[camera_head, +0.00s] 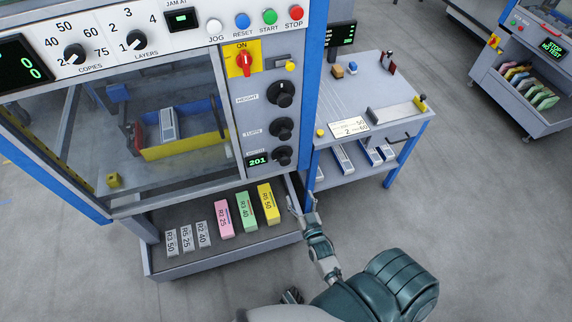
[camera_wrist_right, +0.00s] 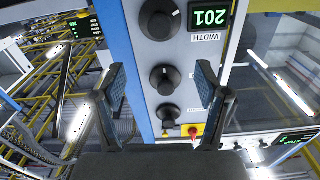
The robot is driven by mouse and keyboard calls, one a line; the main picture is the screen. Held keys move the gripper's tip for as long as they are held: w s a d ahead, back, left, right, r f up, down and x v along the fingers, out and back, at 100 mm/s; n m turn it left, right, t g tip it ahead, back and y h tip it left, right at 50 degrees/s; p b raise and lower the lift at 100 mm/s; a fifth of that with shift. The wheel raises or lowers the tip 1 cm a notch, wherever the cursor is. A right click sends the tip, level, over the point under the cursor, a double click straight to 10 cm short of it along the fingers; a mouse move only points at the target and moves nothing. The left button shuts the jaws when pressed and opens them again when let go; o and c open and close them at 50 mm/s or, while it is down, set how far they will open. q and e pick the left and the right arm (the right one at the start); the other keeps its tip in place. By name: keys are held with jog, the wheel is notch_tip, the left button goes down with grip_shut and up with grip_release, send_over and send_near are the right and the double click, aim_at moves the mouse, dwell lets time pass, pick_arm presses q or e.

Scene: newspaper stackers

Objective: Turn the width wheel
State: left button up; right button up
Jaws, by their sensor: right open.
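The width wheel (camera_head: 282,156) is the lowest of three black knobs on the grey panel, beside a green display (camera_head: 258,161) reading 201. In the right wrist view the picture is turned over, and the width wheel (camera_wrist_right: 160,19) is at the top, by the WIDTH label. My right gripper (camera_head: 300,204) is below and right of the wheel in the head view. It is open and empty in the wrist view (camera_wrist_right: 161,70), with its fingers apart. The wheel lies beyond the fingertips, not between them.
A red switch (camera_head: 244,63) is higher up. A tray (camera_head: 215,256) with coloured blocks juts out below. A blue post (camera_head: 313,80) and a side table (camera_head: 385,87) stand to the right.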

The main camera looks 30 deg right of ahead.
aim_at(286, 164)
jog(key=shift+n, duration=0.3)
jog(key=b+x, duration=0.1)
jog(key=x, duration=1.5)
jog(key=shift+w, duration=0.25)
pick_arm(q)
jog(key=w+r, duration=0.2)
jog(key=w, duration=0.1)
jog(key=shift+d+r+b, duration=0.25)
jog(key=shift+r+b, duration=0.05)
jog(key=shift+r, duration=0.1)
pick_arm(e)
jog(key=shift+w+d, duration=0.1)
jog(key=shift+w, duration=0.3)
jog(key=shift+c, duration=0.2)
